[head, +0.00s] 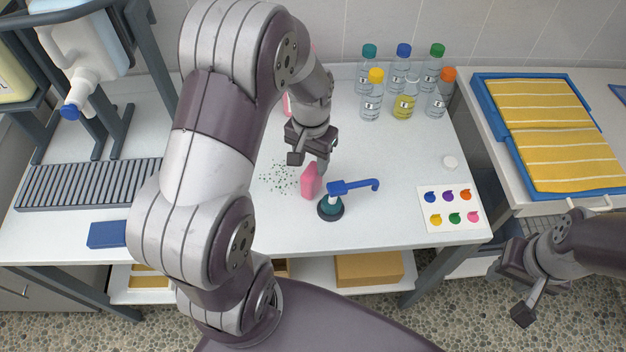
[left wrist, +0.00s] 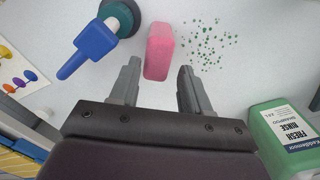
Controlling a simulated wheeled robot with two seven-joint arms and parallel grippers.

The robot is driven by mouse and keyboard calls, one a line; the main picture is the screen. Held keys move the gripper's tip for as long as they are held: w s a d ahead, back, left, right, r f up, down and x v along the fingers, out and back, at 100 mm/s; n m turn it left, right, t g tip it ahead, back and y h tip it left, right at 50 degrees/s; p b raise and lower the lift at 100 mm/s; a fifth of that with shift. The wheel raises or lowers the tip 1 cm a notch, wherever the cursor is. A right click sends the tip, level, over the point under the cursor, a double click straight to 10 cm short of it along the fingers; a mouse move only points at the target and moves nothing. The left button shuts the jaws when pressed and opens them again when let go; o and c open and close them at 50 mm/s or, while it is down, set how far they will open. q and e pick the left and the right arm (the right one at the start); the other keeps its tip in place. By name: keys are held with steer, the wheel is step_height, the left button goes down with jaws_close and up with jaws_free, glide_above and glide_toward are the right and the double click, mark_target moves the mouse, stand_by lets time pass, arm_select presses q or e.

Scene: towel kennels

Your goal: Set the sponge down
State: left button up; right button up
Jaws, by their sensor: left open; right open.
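The pink sponge (head: 311,181) is on the white table, left of a dark teal pump bottle with a blue spout (head: 354,187). My left gripper (head: 310,160) is just behind it in the head view, open. In the left wrist view the sponge (left wrist: 158,50) lies just beyond the two parted fingertips (left wrist: 157,82), in line with the gap and not gripped. My right gripper (head: 506,293) is open and empty, low at the right, off the table's front corner.
Green specks (head: 280,177) lie left of the sponge. Bottles with coloured caps (head: 404,100) stand at the back. A colour-dot card (head: 450,208) lies at the right. A green rinse bottle (left wrist: 284,138) stands near my left gripper. A blue block (head: 107,234) lies front left.

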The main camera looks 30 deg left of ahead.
mark_target(311, 170)
arm_select(q)
steer(key=f, duration=0.4)
steer(key=shift+s+d+f, duration=0.2)
steer(key=shift+s+f, duration=0.05)
steer(key=shift+s, duration=0.05)
steer(key=shift+w+f, duration=0.1)
steer(key=shift+f, duration=0.35)
steer(key=c, duration=0.8)
steer(key=shift+r, duration=0.15)
